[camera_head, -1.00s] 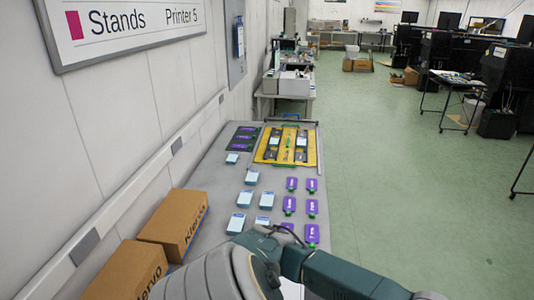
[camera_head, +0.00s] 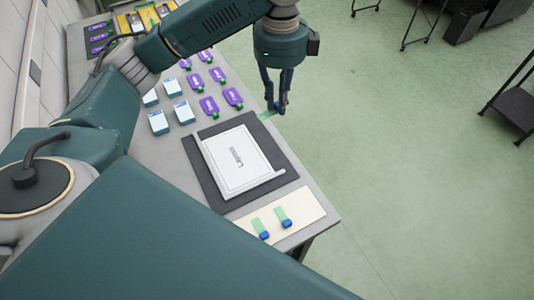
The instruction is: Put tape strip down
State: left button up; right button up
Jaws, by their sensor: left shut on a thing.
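My left gripper (camera_head: 278,106) points down beside the table's right edge, near the top corner of the dark mat. It is shut on a green tape strip (camera_head: 266,115), which sticks out to the left of the fingertips. The strip's height above the table is hard to tell. Two more green tape strips with blue ends, a left one (camera_head: 256,224) and a right one (camera_head: 281,213), lie on a cream board (camera_head: 305,206) at the table's near end. A white framed panel (camera_head: 237,160) lies on the dark mat (camera_head: 208,188). My right gripper is not in view.
Several purple pouches (camera_head: 208,106) and light-blue boxes (camera_head: 158,122) stand on the grey table (camera_head: 188,137) beyond the mat. A yellow tray (camera_head: 123,23) is at the far end, partly behind my arm.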

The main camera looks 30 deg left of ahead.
pick_arm(q)
jog(key=shift+a, duration=0.2)
jog(key=shift+m, duration=0.3)
notch_tip(320, 180, down, 6)
jog(key=shift+a+r+p, duration=0.1)
jog(key=shift+r+p, duration=0.15)
jog(key=shift+p, duration=0.2)
jog(key=p, duration=0.1)
send_over(275, 156)
notch_tip(275, 156, down, 9)
jog(key=shift+s+f, duration=0.1)
jog(key=shift+f, duration=0.65)
jog(key=shift+f+p, duration=0.4)
jog(key=shift+f, duration=1.35)
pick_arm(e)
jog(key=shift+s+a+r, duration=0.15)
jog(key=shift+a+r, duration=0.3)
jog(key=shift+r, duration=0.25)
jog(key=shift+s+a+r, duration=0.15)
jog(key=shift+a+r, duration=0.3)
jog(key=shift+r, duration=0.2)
pick_arm(q)
jog(key=o, duration=0.7)
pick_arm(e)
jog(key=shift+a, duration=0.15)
